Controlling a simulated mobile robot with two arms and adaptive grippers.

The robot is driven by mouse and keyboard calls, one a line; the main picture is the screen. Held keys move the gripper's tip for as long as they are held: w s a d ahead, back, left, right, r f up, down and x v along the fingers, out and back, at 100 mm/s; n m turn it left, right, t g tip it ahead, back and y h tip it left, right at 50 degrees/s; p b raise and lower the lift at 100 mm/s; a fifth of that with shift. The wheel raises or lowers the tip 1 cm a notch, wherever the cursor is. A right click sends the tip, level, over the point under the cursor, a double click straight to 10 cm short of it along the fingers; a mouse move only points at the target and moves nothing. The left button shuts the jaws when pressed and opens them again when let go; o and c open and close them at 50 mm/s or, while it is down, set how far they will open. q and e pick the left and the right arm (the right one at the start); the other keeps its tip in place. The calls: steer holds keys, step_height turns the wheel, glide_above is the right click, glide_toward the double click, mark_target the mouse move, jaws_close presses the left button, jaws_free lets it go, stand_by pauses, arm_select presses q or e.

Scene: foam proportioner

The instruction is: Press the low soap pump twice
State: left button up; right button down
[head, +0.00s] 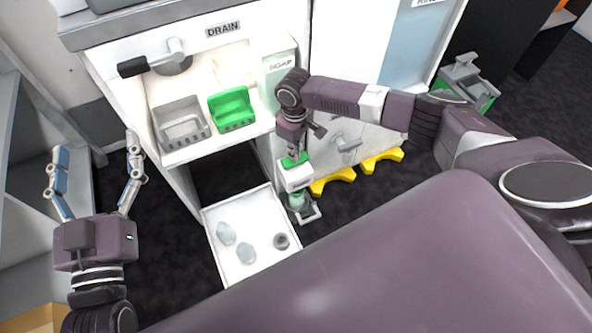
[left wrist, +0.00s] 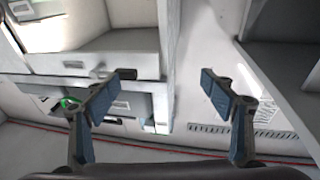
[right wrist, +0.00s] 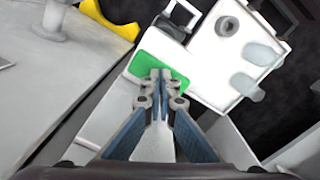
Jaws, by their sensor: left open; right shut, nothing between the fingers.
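The low soap pump (head: 296,178) has a white body with a green top, and stands low in front of the cabinet beside the pulled-out drawer. My right gripper (head: 293,153) is shut and empty and points down at the pump's top. In the right wrist view, the shut fingertips (right wrist: 161,75) lie in front of the green pad (right wrist: 178,70); I cannot tell whether they touch it. My left gripper (head: 95,152) is open and empty at the far left, away from the pump. Its spread fingers also show in the left wrist view (left wrist: 214,92).
A white drawer (head: 212,214) holds clear oval pieces and a grey ring. Yellow brackets (head: 335,181) lie right of the pump. Above are a grey basket (head: 182,125), a green basket (head: 232,108) and a SOAP panel (head: 279,82).

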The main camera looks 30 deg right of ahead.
steer(key=shift+r+p, duration=0.3)
steer(key=shift+p, duration=0.05)
steer(key=shift+r+p, duration=0.4)
steer(key=shift+p, duration=0.05)
steer(key=shift+r+p, duration=0.25)
steer(key=shift+p, duration=0.15)
arm_select(q)
steer(key=s+a+f+g+y, duration=0.1)
steer(key=s+f+g, duration=0.1)
steer(key=f+g, duration=0.2)
steer(key=s+a+f+g+y, duration=0.1)
steer(key=f+g, duration=0.3)
steer(key=f, duration=0.7)
steer(key=shift+s+a+f+y, duration=0.15)
steer(key=shift+s+a+y, duration=0.15)
steer(key=shift+s+a, duration=0.35)
arm_select(e)
steer(key=shift+r, duration=0.25)
arm_select(q)
steer(key=shift+d+p, duration=0.1)
steer(key=shift+p, duration=0.2)
